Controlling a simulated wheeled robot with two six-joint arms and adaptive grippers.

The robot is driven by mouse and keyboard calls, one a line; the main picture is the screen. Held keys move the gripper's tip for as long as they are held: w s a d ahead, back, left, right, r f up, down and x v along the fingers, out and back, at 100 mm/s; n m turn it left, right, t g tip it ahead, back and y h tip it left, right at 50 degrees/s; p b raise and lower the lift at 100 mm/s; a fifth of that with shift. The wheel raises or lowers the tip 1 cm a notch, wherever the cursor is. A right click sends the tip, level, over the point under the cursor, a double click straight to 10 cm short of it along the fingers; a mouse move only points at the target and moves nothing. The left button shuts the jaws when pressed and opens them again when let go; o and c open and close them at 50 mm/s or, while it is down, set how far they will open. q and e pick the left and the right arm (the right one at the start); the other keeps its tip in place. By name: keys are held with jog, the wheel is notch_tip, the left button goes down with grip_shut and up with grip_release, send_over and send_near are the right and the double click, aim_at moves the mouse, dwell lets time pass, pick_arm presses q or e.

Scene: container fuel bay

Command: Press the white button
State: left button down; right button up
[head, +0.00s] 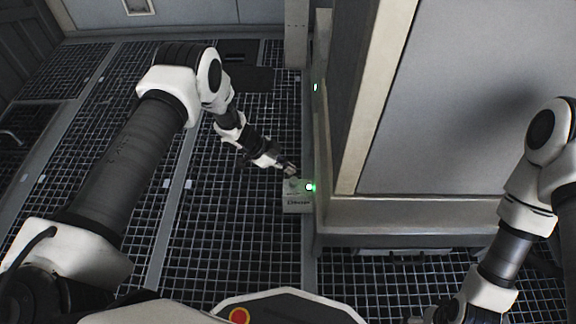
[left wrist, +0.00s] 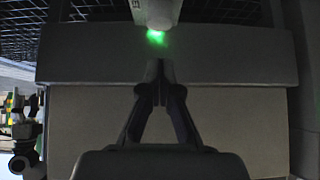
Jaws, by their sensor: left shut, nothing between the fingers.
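A small white box (head: 297,203) with dark lettering stands against the base of the wall in the head view. A green light (head: 310,187) glows at its upper right edge. A white button cannot be told apart from the box. My left gripper (head: 291,172) is at the box's far upper edge, shut and empty; whether it touches the box is unclear. In the left wrist view its shut fingertips (left wrist: 159,68) point towards a white rounded housing (left wrist: 156,12) with a green glow (left wrist: 155,37) under it, with a small gap in the picture. My right gripper's fingers are not visible.
A large grey wall block with a beige edge (head: 385,80) rises right beside the box. Dark grid flooring (head: 235,230) is clear to the left. My right arm hangs at the right.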

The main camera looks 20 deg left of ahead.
pick_arm(q)
jog(key=p+v, duration=0.3)
jog(key=v, duration=0.5)
jog(key=shift+a, duration=0.15)
jog(key=shift+r, duration=0.1)
